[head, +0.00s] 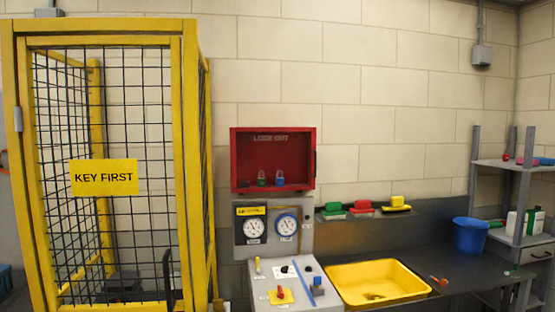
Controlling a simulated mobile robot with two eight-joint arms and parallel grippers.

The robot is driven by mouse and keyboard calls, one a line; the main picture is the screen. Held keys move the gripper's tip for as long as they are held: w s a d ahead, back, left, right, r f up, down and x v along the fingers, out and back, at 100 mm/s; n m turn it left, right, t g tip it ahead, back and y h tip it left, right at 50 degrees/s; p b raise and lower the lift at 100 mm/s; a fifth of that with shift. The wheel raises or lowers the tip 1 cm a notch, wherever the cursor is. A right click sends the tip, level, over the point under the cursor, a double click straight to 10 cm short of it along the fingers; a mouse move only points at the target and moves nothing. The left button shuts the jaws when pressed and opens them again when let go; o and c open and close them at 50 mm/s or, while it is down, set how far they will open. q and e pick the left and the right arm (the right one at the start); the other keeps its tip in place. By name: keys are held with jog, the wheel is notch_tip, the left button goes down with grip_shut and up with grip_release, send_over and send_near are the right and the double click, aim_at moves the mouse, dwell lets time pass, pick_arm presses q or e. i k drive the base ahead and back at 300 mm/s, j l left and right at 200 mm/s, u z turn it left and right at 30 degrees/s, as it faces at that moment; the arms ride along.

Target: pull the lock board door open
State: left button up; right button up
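The lock board (234,158) is a red wall box with pale lettering that seems to read "LOCK OUT", in the middle of the head view. Green (262,178) and blue (280,179) padlocks show inside it, with a darker, unclear item to their left. A small dark handle (315,161) shows at its right edge. The front looks see-through, and the door appears shut, though the pane itself is hard to make out. Neither of my grippers is in view.
A yellow mesh cage (186,130) with a "KEY FIRST" sign (104,177) stands at left. Below the board are a gauge panel (271,246) and control console (262,299). A yellow tray (412,283) and blue bucket (470,236) stand right, near a grey shelf (511,165).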

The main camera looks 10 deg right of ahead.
aim_at(232, 130)
jog(key=i+l, duration=0.2)
jog(key=l, duration=0.15)
jog(key=i+l+u, duration=0.15)
jog(key=l, duration=0.15)
jog(key=i+l, duration=0.15)
jog(key=l, duration=0.2)
jog(key=i+l+u, duration=0.15)
jog(key=l, duration=0.25)
jog(key=i+l, duration=0.15)
jog(key=l, duration=0.2)
jog(key=i+l+u, duration=0.15)
jog(key=l, duration=0.25)
jog(key=i+l, duration=0.1)
jog(key=l, duration=0.25)
jog(key=i+u, duration=0.05)
